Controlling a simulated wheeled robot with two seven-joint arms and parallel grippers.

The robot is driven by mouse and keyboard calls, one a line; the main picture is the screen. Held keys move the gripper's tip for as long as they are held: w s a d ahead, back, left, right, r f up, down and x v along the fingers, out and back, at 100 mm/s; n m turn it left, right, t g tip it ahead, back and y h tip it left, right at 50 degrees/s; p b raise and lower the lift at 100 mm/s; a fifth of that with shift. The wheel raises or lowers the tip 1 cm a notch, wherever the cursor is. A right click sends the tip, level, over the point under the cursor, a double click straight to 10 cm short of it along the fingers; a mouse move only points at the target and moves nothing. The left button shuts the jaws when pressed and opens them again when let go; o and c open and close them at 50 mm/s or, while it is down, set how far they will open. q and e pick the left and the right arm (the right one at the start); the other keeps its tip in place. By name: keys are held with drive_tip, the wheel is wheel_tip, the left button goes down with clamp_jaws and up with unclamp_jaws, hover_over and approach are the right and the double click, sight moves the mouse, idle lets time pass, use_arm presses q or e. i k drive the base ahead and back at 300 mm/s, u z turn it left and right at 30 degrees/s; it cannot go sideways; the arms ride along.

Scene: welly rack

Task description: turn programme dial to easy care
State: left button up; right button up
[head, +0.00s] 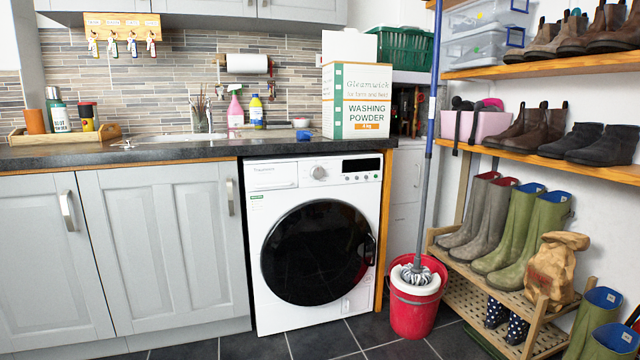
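The programme dial (318,172) is a small round silver-white knob on the upper front panel of the white washing machine (262,215). It sits between the detergent drawer (272,176) on the left and the dark display (361,165) on the right. The dial's pointer and any programme labels are too small to read. The machine's dark round door (317,252) looks shut. Neither of my grippers shows in the head view.
A dark worktop (190,150) overhangs the machine, with a washing powder box (357,105) standing on it above the panel. A red mop bucket (416,300) and a wooden boot rack (505,290) stand to the right. The tiled floor (325,340) directly before the machine is clear.

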sight(317, 172)
drive_tip(key=z, duration=1.15)
drive_tip(key=i, duration=1.65)
drive_tip(key=u, duration=0.4)
